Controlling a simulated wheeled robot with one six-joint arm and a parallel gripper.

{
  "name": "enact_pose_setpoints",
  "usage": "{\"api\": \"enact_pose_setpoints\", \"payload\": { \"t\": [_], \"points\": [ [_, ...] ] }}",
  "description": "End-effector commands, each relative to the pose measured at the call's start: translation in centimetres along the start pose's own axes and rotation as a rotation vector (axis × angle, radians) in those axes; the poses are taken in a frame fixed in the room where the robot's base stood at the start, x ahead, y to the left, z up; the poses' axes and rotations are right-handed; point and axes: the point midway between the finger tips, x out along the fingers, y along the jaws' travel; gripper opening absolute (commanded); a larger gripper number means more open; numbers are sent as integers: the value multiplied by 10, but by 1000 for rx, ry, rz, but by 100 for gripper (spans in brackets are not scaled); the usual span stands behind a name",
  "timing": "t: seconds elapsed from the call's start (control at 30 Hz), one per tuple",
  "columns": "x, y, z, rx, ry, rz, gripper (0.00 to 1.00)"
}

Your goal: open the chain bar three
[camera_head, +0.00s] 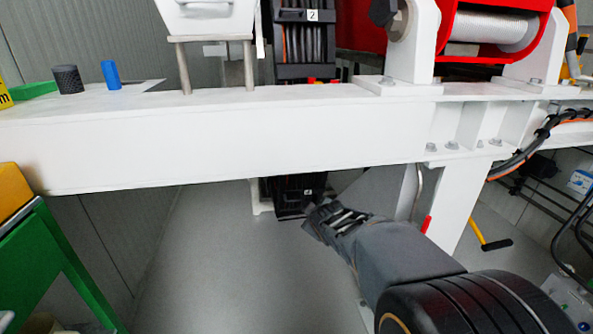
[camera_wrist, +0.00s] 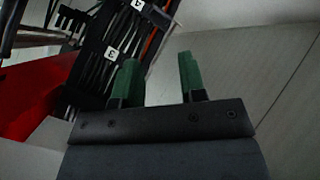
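In the wrist view a dark chain rack holds several thin bars or cables. A white label "3" marks chain bar three (camera_wrist: 110,53), left of my gripper (camera_wrist: 160,80). The two green fingers stand apart with nothing between them. In the head view my gripper (camera_head: 322,217) is below the white beam, near a dark rack (camera_head: 290,195) with a small, hard-to-read label. A label "3" cannot be made out in that view. I see no contact between the fingers and bar three.
A thick white beam (camera_head: 220,140) crosses above my gripper. A white leg (camera_head: 462,205) stands to its right. A label "4" (camera_wrist: 137,5) is at the wrist view's top. A rack labelled "2" (camera_head: 305,45) is behind the beam. Grey floor (camera_head: 215,270) is clear at left.

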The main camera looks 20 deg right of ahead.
Motion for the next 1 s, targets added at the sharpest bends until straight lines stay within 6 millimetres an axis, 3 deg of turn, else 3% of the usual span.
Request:
{"api": "enact_pose_setpoints", "payload": {
  "t": [0.1,0.3,0.5,0.67,1.0],
  "points": [
    [31,43,-12,-237,168,128,38],
    [55,76,-26,-590,433,271,38],
    [60,82,-28,-774,599,344,38],
    [66,81,-33,-825,655,365,38],
    [111,82,-72,-831,663,368,38]
  ]
}}
